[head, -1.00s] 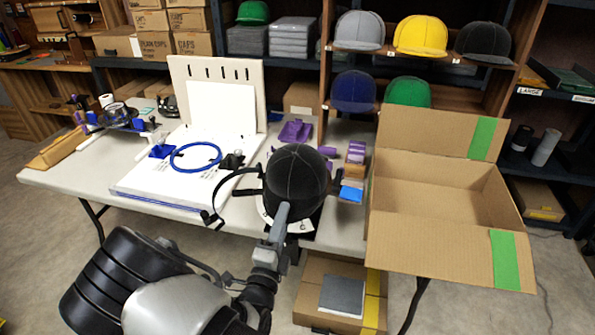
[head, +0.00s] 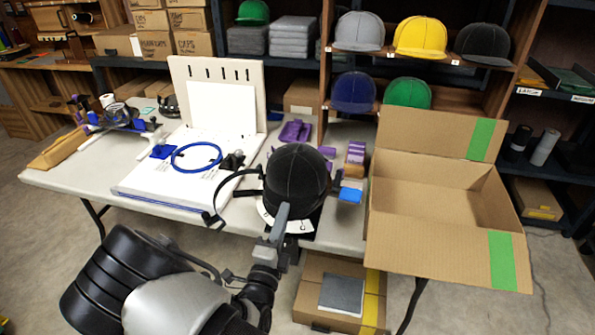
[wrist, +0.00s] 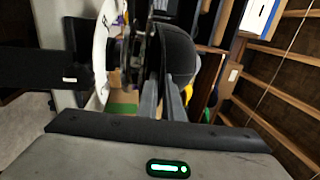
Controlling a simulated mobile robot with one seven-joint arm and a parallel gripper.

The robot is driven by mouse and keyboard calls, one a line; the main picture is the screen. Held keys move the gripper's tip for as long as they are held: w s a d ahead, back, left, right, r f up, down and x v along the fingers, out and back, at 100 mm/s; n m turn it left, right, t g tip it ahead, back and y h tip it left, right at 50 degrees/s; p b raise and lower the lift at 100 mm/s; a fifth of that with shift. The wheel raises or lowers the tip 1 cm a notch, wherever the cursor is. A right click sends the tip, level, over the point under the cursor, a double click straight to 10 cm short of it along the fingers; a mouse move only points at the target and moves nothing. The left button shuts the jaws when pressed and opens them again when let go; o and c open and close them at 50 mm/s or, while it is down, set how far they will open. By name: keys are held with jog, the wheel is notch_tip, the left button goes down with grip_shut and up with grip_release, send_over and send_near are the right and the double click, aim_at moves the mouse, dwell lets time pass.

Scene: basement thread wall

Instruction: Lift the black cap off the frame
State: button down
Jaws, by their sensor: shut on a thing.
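The black cap (head: 297,172) has a round crown with pale seams and is at the front edge of the table, over the frame. A white marked arc (head: 294,225) of the frame shows below the cap's front edge. A black curved band (head: 224,193) stands open to the left of the cap. My gripper (head: 282,212) reaches up from the front and is shut on the cap's near edge. In the wrist view the fingers (wrist: 162,95) meet the dark cap (wrist: 179,50). Whether the cap still touches the frame is hidden.
An open cardboard box (head: 440,205) stands right of the cap. A white board with a blue hoop (head: 196,157) lies to the left. Purple and blue pieces (head: 350,195) sit close on the cap's right. Shelved caps (head: 420,37) stand behind.

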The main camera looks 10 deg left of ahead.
jog(key=shift+s+r+p, duration=0.25)
jog(key=shift+r+p, duration=0.95)
jog(key=shift+r, duration=0.15)
jog(key=shift+s+r+p, duration=0.2)
jog(key=shift+r+p, duration=1)
jog(key=shift+r, duration=0.1)
jog(key=r+p, duration=0.4)
jog(key=shift+s+a, duration=0.1)
jog(key=shift+s, duration=0.25)
